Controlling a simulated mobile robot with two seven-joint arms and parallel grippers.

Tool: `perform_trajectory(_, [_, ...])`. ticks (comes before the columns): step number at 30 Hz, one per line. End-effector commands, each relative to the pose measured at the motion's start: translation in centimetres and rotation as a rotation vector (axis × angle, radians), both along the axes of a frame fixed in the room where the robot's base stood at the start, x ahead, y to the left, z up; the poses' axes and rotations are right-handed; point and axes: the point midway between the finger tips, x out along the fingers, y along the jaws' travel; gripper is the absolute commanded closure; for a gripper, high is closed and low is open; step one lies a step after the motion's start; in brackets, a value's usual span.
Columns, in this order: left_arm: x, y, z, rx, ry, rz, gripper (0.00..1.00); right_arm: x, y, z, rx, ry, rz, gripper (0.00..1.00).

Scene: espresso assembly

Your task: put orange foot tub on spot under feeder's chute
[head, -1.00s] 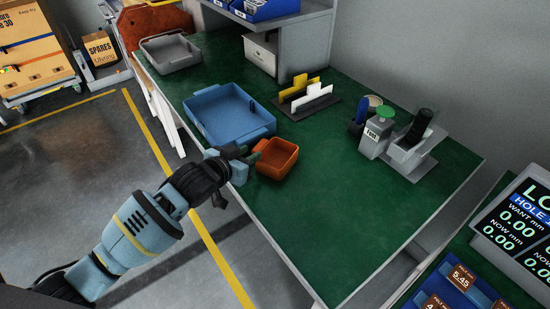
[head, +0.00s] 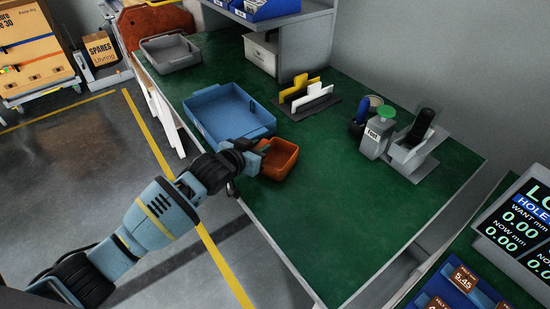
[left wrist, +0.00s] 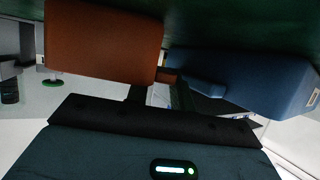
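The orange foot tub (head: 279,158) stands on the green bench near its left edge, just right of the blue tray. My left gripper (head: 259,147) is at the tub's left side, by its small tab. In the left wrist view the tub (left wrist: 103,42) is large at upper left, and the tab (left wrist: 168,77) shows near the ends of my two fingers. A gap shows between the fingers, but I cannot tell whether they press on the tab. The grey feeder (head: 409,151) stands at the right with a dark top. The spot under its chute is not clear. My right gripper is not in view.
A blue tray (head: 198,112) lies close behind the tub. A grey tray (head: 184,63) is farther back. A rack with yellow and white plates (head: 306,103) and a grey box with a green knob (head: 374,140) stand behind. The front bench (head: 334,229) is clear.

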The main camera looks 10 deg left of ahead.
Motion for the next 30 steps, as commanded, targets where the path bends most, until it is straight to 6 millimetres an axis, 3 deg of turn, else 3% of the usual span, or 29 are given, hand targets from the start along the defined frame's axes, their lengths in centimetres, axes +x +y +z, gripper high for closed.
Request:
perform_trajectory(11, [0.0, 0.0, 0.6, 0.0, -0.001, 0.0, 1.0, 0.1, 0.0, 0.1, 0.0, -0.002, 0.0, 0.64])
perform_trajectory(24, [0.0, 0.0, 8.1, 0.001, -0.003, -0.001, 1.0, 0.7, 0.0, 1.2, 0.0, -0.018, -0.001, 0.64])
perform_trajectory(30, [0.0, 0.0, 9.8, 0.0, -0.001, 0.0, 1.0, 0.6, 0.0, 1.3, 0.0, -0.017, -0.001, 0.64])
